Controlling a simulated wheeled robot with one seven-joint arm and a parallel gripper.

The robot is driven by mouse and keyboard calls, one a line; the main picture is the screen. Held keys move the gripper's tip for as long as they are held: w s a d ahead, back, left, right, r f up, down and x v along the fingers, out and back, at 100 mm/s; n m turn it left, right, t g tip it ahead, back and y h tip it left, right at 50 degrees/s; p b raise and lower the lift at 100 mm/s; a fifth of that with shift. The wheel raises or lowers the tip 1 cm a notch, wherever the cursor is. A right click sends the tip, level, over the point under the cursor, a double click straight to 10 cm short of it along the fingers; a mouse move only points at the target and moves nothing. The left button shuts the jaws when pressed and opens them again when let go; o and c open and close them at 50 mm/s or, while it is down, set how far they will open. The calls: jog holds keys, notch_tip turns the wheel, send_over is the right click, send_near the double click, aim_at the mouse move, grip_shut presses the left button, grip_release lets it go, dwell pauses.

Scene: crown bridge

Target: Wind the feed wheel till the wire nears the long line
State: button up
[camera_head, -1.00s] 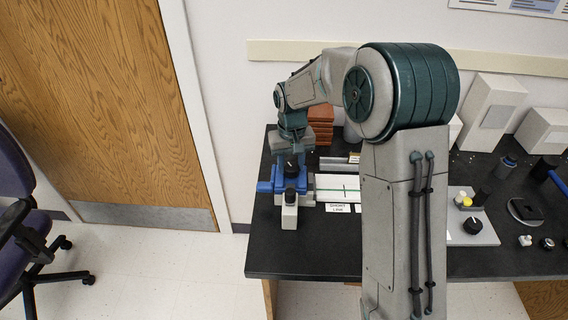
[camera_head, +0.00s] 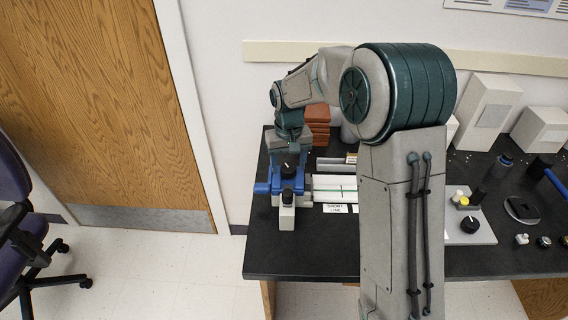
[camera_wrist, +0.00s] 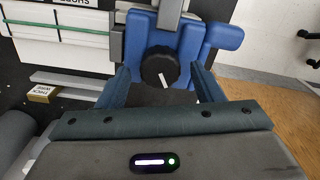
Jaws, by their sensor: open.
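The feed wheel is a black knob with a white pointer mark (camera_wrist: 159,69) on a blue block (camera_wrist: 180,35) in the wrist view. It also shows in the head view (camera_head: 288,171), just below my gripper. My gripper (camera_wrist: 161,80) is open, with one finger on each side of the knob; I cannot tell whether they touch it. The green wire (camera_head: 327,190) lies across a white board (camera_head: 329,182) beside the blue device. It shows in the wrist view too (camera_wrist: 60,28). A "SHORT LINE" label (camera_head: 335,208) sits below the board. My arm hides the board's right part.
Reddish-brown blocks (camera_head: 317,127) stand behind the device. A small "THICK WIRE" block (camera_wrist: 42,93) shows in the wrist view. A grey panel with a black knob (camera_head: 471,224) is right of my arm. The black table's front left (camera_head: 310,255) is clear.

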aim_at(288, 166)
notch_tip(288, 166, up, 13)
jog(key=shift+r, duration=0.15)
dwell(0.8)
jog(key=s+d+f+m+t, duration=0.1)
jog(key=s+d+f, duration=0.1)
jog(key=s+d, duration=0.5)
jog(key=s+d+f+m+t, duration=0.1)
jog(key=s+d, duration=0.6)
jog(key=s, duration=1.1)
jog(key=shift+s+f+m+t, duration=0.3)
jog(key=shift+f+m+t, duration=0.05)
jog(key=shift+m+t, duration=0.05)
